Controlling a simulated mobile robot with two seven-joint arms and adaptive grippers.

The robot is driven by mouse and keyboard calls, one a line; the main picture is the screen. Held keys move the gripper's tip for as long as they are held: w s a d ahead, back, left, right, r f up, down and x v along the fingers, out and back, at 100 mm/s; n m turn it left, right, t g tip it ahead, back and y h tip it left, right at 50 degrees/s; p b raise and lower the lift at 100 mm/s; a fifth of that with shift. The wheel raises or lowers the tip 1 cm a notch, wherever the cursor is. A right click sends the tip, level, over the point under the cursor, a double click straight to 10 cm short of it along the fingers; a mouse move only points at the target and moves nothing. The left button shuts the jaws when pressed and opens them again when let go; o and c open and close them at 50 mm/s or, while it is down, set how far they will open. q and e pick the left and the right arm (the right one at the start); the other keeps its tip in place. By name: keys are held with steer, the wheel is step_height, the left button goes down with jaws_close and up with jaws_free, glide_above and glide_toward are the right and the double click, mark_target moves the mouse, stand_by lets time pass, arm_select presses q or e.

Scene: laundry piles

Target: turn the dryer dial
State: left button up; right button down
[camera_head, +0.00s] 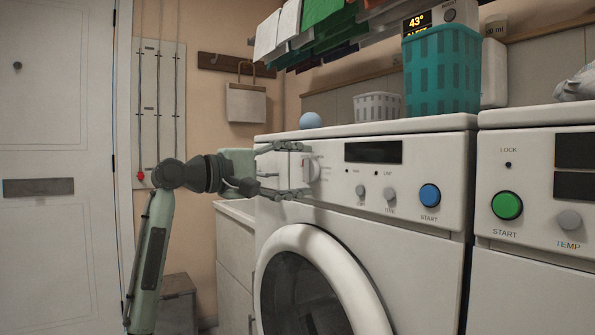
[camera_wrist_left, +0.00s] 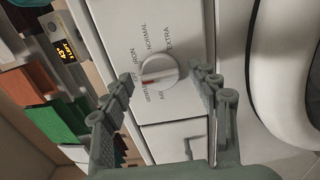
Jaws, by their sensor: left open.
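The dryer dial (camera_head: 312,170) is a round, light knob at the left of the white front-loading machine's panel (camera_head: 335,179). In the left wrist view the dial (camera_wrist_left: 159,70) shows a raised grip bar with a red mark at its left end. Labels around it include IRON, NORMAL, EXTRA and AIR. My left gripper (camera_head: 291,170) is open in front of the panel's left end. In the left wrist view its fingers (camera_wrist_left: 160,80) stand apart on either side of the dial, with nothing held between them. Contact with the dial cannot be told. My right gripper is out of view.
The panel also carries a dark display (camera_head: 373,152), small knobs and a blue start button (camera_head: 430,195). A second machine with a green start button (camera_head: 507,205) stands at right. A teal basket (camera_head: 441,70) and blue ball (camera_head: 311,120) sit on top. Folded clothes hang above.

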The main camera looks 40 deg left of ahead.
arm_select(q)
steer(key=c, duration=1.2)
steer(key=shift+o, duration=0.2)
